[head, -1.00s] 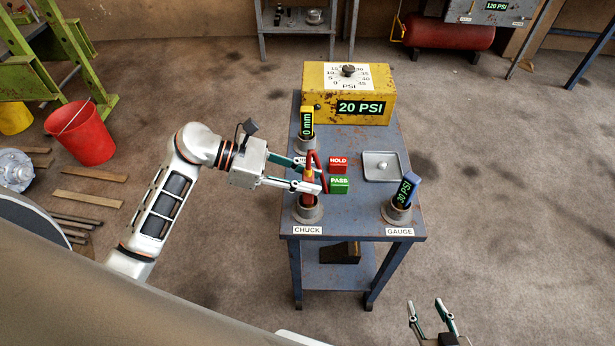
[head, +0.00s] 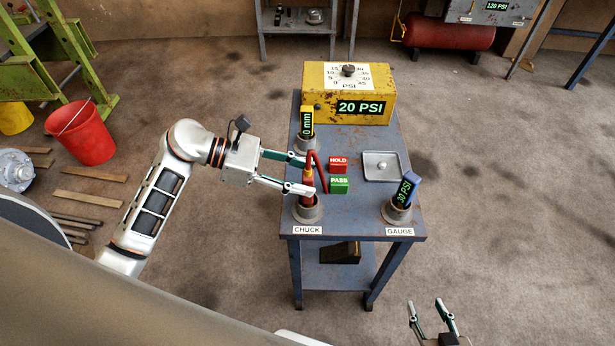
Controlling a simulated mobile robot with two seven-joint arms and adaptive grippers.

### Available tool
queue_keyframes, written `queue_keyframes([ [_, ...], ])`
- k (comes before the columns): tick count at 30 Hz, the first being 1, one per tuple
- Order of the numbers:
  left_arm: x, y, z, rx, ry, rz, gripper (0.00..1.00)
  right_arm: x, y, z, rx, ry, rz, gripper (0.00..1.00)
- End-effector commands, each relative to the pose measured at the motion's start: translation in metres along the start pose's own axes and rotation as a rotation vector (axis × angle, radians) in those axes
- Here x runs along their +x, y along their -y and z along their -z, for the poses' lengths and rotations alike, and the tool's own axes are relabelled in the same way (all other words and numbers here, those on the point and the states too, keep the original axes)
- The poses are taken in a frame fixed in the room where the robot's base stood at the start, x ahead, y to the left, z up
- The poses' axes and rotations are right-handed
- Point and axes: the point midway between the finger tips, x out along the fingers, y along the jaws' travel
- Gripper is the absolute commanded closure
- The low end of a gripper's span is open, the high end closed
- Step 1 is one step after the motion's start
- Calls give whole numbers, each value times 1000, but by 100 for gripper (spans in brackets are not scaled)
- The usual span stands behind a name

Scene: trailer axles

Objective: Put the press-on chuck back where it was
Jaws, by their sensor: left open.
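The press-on chuck (head: 307,186) is a red and dark tool with a red hose loop. It stands upright in the round metal holder (head: 308,213) behind the CHUCK label (head: 307,230), at the table's front left. My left gripper (head: 299,173) is open, with its fingers just left of and around the chuck's upper part; I cannot tell whether a finger touches it. My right gripper (head: 431,309) is at the bottom right, away from the table, empty with its fingers apart.
On the blue table (head: 350,220) a gauge (head: 405,188) sits in its holder at the front right. HOLD (head: 338,164) and PASS (head: 339,185) blocks, a metal tray (head: 381,166), a yellow 0 mm tool (head: 306,122) and a yellow 20 PSI box (head: 336,92) stand farther back.

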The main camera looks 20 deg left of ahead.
Motion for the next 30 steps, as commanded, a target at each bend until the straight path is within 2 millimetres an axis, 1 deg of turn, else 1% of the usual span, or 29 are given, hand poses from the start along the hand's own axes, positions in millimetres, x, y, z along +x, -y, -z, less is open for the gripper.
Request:
queue_keyframes([
  [1,-9,0,3,2,-6,-2,59,1,0,-3,0,1,0,60],
  [9,-64,0,4,0,-7,-1,59,5,2,-12,1,7,2,60],
  [15,-93,0,3,-2,-4,0,59,7,3,-18,2,12,3,60],
  [18,-101,0,2,-1,-3,0,59,8,4,-19,2,13,4,60],
  [21,-105,0,1,-1,-1,1,59,8,4,-19,2,14,4,60],
  [30,-106,0,0,0,0,1,59,8,4,-19,2,13,4,60],
])
